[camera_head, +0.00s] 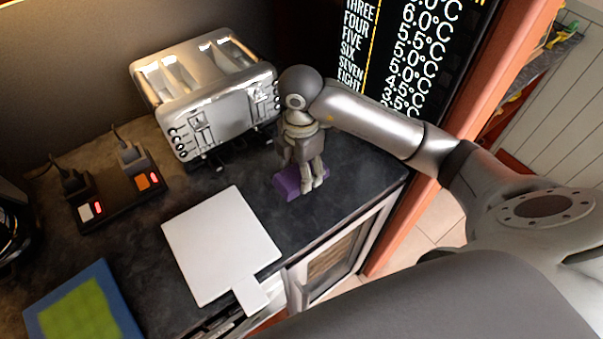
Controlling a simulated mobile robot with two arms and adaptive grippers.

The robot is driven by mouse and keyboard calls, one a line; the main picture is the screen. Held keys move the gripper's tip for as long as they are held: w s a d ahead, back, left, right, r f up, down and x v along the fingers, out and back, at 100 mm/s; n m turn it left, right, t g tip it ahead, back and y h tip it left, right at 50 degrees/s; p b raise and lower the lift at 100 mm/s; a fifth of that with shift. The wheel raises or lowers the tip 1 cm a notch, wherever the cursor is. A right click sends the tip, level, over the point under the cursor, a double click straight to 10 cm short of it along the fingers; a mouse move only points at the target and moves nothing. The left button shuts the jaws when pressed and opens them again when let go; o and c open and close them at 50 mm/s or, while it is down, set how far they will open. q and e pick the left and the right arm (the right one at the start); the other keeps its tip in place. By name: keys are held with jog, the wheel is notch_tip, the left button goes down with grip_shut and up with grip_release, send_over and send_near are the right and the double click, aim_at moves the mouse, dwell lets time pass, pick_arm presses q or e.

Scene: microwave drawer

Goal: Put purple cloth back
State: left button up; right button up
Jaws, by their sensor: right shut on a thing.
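The purple cloth (286,181) is a small folded purple piece at the right part of the dark countertop (345,185). My right gripper (305,188) points down over it, and its fingers are shut on the cloth, hiding part of it. The cloth is at or very close to the counter surface; I cannot tell whether it touches. My left gripper does not show.
A silver toaster (205,95) stands behind and left of my right gripper. A white board (220,245) with a handle lies in front. A power strip (115,190) with plugs and a blue-green mat (80,310) are at left. The counter's right edge is near.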

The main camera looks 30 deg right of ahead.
jog(key=shift+w+d+f, duration=0.4)
jog(key=shift+w+f, duration=0.1)
jog(key=shift+f, duration=0.3)
notch_tip(320, 180, down, 3)
jog(key=shift+w+r+p, duration=0.1)
jog(key=shift+p, duration=1)
jog(key=shift+f, duration=0.25)
jog(key=shift+f, duration=0.25)
jog(key=o, duration=1.2)
jog(key=shift+r, duration=0.1)
jog(key=shift+c, duration=0.2)
